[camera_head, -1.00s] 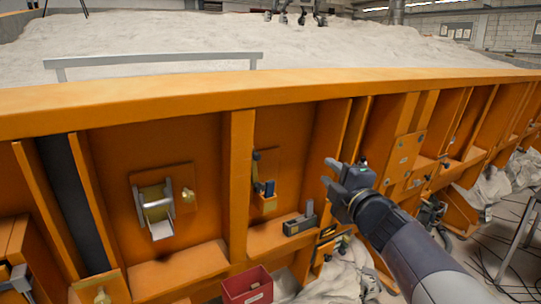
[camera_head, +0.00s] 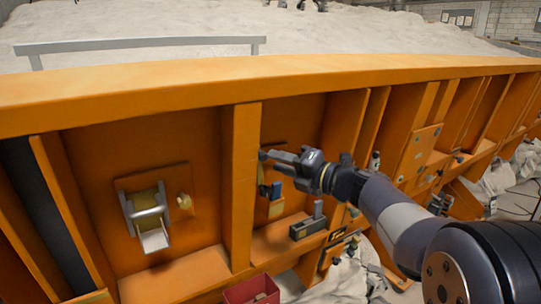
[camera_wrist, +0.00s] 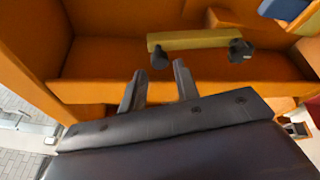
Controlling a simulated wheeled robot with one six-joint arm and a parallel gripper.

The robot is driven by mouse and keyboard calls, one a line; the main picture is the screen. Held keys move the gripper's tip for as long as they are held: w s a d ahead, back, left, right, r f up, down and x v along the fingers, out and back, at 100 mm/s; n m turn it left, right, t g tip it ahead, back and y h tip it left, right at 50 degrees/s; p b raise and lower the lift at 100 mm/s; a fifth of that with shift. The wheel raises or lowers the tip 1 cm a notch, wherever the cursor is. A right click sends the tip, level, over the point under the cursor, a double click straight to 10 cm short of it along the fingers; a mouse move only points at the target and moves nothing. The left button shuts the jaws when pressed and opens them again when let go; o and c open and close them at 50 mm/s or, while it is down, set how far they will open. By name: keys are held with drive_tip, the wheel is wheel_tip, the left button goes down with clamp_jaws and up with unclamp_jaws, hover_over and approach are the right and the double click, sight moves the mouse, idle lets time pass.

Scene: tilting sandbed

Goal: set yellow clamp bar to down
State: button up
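The yellow clamp bar (camera_wrist: 200,39) has a dark knob near each end in the wrist view, and lies just beyond my fingertips. In the head view the bar (camera_head: 261,173) stands roughly upright, narrow and partly hidden, in the orange bay right of the central rib. My gripper (camera_wrist: 160,68) is open, its two dark fingers apart with nothing between them. The left knob shows just past the gap between the fingertips; I cannot tell whether they touch it. In the head view my gripper (camera_head: 281,158) is at the bar's upper end.
A grey-and-black device (camera_head: 308,226) stands on the ledge below, right. A red bin (camera_head: 251,291) is under the ledge. The orange rib (camera_head: 241,185) closes off the bay's left side.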

sight(266, 158)
drive_tip(key=shift+x, duration=1.7)
clamp_jaws()
